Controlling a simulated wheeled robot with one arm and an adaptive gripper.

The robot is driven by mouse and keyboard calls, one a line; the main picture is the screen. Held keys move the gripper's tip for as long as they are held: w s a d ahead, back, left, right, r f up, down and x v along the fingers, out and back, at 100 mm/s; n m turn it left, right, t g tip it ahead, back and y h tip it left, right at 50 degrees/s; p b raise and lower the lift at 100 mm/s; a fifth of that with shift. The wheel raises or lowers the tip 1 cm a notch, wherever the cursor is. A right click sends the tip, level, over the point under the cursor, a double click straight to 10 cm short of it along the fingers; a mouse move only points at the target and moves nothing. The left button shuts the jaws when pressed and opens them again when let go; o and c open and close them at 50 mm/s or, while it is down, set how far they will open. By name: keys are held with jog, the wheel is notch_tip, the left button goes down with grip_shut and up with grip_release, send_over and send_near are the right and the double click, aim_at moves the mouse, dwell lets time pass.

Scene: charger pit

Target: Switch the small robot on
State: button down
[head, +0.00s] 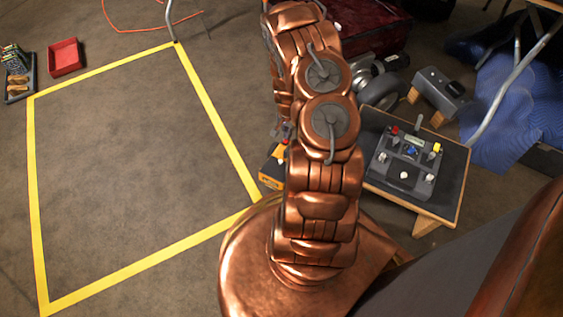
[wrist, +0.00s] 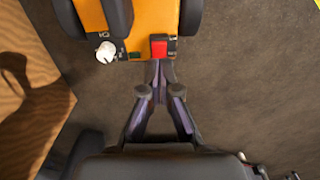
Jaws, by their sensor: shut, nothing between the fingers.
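The small robot (wrist: 152,28) is orange with dark wheels on both sides and shows at the top of the wrist view. On its near edge are a red switch (wrist: 159,47), a white knob (wrist: 105,52) and a small green spot (wrist: 135,55). In the head view only an orange and dark part of the small robot (head: 271,174) shows; my arm hides the rest. My gripper (wrist: 159,68) is shut and empty, its tips just below the red switch in the picture. I cannot tell whether they touch it.
A low table (head: 450,203) with a control box (head: 404,165) stands right of my arm. A yellow floor outline (head: 33,180) encloses clear floor on the left. A red tray (head: 65,58) lies beyond it. A wooden surface (wrist: 30,95) is left in the wrist view.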

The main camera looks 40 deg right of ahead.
jog(key=shift+f, duration=0.7)
dwell(0.4)
jog(key=shift+r, duration=0.1)
jog(key=shift+r+p, duration=1.1)
jog(key=shift+r, duration=2.35)
jog(key=shift+r, duration=0.25)
jog(key=s+a+r+n+p, duration=0.15)
jog(key=a+r+p, duration=0.5)
jog(key=r, duration=0.95)
jog(key=a+r+n+p, duration=0.3)
jog(key=a+r+p, duration=0.35)
jog(key=r, duration=0.85)
jog(key=s+a+r+n+p, duration=0.15)
jog(key=a+r+p, duration=0.5)
jog(key=r, duration=0.95)
jog(key=s+a+r+n+p, duration=0.3)
jog(key=s+r+p, duration=0.3)
jog(key=r, duration=0.4)
jog(key=s+a+r+n+g+p, duration=0.1)
jog(key=s+a+r+n+p, duration=0.1)
jog(key=s+a+r+p, duration=0.3)
jog(key=s+a+r+n+p, duration=0.3)
jog(key=s+a+r+p, duration=0.2)
jog(key=r, duration=1.1)
jog(key=s+p, duration=0.3)
jog(key=s, duration=0.1)
jog(key=shift+s+r+n+g, duration=0.15)
jog(key=shift+s+n+g, duration=0.15)
jog(key=shift+s+g, duration=0.1)
